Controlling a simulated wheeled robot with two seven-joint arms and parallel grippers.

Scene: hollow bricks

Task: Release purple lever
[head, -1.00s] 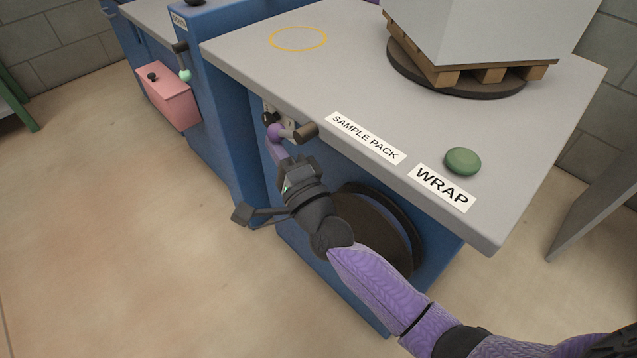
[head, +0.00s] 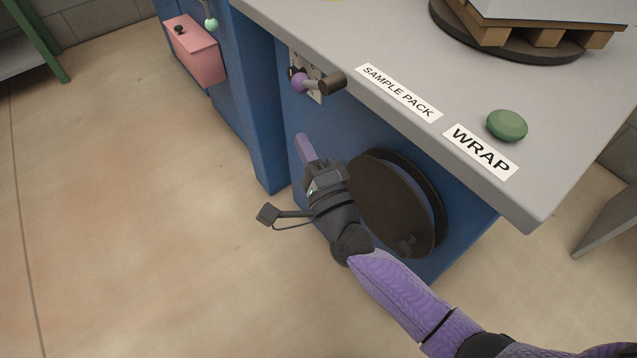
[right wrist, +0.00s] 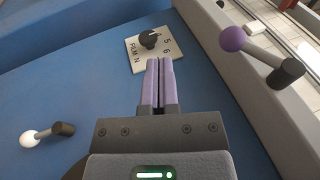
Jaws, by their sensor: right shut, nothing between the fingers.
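The purple lever has a purple ball (head: 299,83) on a short rod and a dark cylindrical hub (head: 331,83). In the right wrist view the purple ball (right wrist: 232,38) is at the upper right, apart from the fingers. My right gripper (head: 302,138) has purple fingers and is below the lever, with a clear gap between them. In the right wrist view its fingers (right wrist: 158,62) are pressed together with nothing between them. My left gripper is not in view.
A dial plate (right wrist: 174,52) with a black knob sits near the fingers. A white-ball lever (right wrist: 28,139) is at the lower left. A dark reel (head: 395,205) is beside my right gripper. The worktop (head: 450,100) carries a green button (head: 507,125) and a pallet (head: 520,32).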

